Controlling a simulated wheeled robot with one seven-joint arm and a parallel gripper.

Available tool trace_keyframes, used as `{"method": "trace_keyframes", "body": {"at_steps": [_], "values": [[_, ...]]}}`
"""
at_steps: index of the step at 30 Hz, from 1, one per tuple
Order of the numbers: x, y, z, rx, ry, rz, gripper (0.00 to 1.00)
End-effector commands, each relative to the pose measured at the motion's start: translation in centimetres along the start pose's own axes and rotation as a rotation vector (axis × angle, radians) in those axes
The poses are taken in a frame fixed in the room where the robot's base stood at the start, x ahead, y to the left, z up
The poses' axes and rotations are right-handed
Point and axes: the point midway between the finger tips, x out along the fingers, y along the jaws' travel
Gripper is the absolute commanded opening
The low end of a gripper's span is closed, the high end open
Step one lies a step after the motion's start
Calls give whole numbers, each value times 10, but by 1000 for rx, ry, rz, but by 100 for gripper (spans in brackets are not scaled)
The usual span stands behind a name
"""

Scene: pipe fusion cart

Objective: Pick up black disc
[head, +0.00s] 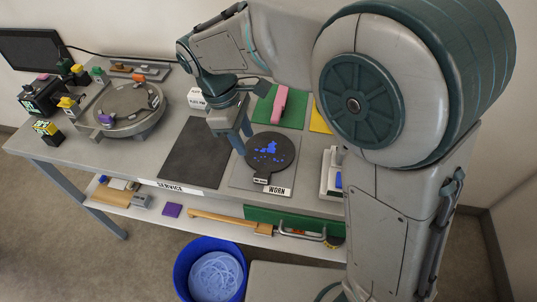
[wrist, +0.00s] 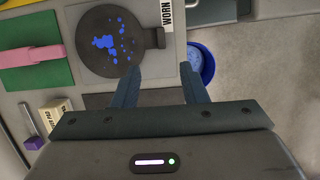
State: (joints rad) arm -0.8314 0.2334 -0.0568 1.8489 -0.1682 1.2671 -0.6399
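The black disc (head: 269,152) is a flat round plate with blue spots and a short tab handle. It lies on a grey mat (head: 248,178) beside the WORN label (head: 275,190). It also shows in the wrist view (wrist: 118,42), with its tab pointing right. My gripper (head: 239,149) is at the disc's left edge in the head view. In the wrist view my gripper (wrist: 158,72) has its two fingers apart with nothing between them, and the disc lies just beyond the fingertips. Whether a finger touches the disc I cannot tell.
A dark mat (head: 198,152) by the SERVICE label lies left of the disc. A pink block (head: 280,103) sits on a green mat (head: 265,112) behind. A white-based device (head: 332,175) stands to the right. A blue bucket (head: 211,270) stands on the floor in front.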

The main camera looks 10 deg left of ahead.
Motion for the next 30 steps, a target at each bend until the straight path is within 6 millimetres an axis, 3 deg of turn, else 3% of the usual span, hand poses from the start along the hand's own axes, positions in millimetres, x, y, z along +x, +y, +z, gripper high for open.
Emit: {"method": "trace_keyframes", "body": {"at_steps": [12,20,30], "values": [[70,-1,-2,-13,-8,-1,39],[90,-1,-2,-12,-6,0,39],[134,-2,-3,-12,-7,-1,39]]}}
